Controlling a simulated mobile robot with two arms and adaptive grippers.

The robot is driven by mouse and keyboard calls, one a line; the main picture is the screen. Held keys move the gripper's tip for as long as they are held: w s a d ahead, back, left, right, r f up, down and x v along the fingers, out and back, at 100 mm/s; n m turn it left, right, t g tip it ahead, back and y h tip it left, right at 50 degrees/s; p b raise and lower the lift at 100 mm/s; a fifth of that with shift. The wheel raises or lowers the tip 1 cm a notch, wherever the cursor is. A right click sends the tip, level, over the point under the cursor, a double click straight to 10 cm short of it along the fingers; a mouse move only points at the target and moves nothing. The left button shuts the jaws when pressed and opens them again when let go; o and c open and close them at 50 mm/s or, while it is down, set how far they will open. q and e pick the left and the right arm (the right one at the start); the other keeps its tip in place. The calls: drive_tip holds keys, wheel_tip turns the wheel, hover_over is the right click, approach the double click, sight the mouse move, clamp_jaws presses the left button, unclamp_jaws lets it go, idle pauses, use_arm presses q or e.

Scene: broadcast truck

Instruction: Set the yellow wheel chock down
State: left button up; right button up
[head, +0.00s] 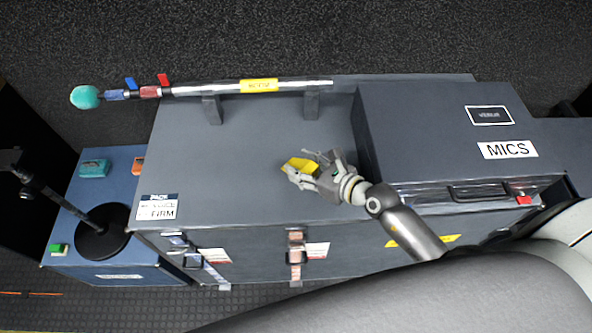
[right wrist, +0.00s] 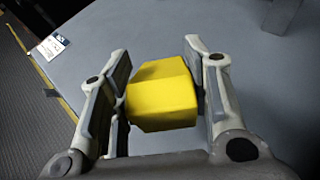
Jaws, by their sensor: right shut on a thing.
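The yellow wheel chock (head: 298,165) is held in my right gripper (head: 312,170) over the middle of the grey case top (head: 240,195). In the right wrist view the chock (right wrist: 160,95) is a yellow block between the two finger pads of my right gripper (right wrist: 163,88). The fingers are shut on it. The grey case top shows beyond and beneath it; whether the chock touches the surface I cannot tell. My left gripper is not in view.
A grey box labelled MICS (head: 430,130) stands on the case to the right. A boom pole (head: 215,90) rests on two supports (head: 212,109) along the back edge. A blue case (head: 115,265) with a round black base (head: 101,235) is at left. The case top left of my gripper is clear.

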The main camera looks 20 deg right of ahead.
sight(297, 166)
drive_tip(key=w+f, duration=0.2)
drive_tip(key=f, duration=0.1)
drive_tip(key=w+f+b, duration=0.1)
drive_tip(key=shift+w+a+f, duration=0.2)
drive_tip(key=shift+w+a, duration=0.05)
drive_tip(key=shift+w, duration=0.05)
drive_tip(key=shift+f+b, duration=0.35)
drive_tip(key=shift+f, duration=1.15)
drive_tip(key=shift+f, duration=0.1)
drive_tip(key=o, duration=1.1)
drive_tip(key=shift+c, duration=0.2)
drive_tip(key=shift+s+r, duration=0.1)
drive_tip(key=shift+r, duration=0.1)
drive_tip(key=v, duration=1)
drive_tip(key=shift+s+d, duration=0.15)
drive_tip(key=shift+s, duration=0.05)
drive_tip(key=shift+s+d+r+b, duration=0.3)
drive_tip(key=shift+s, duration=0.2)
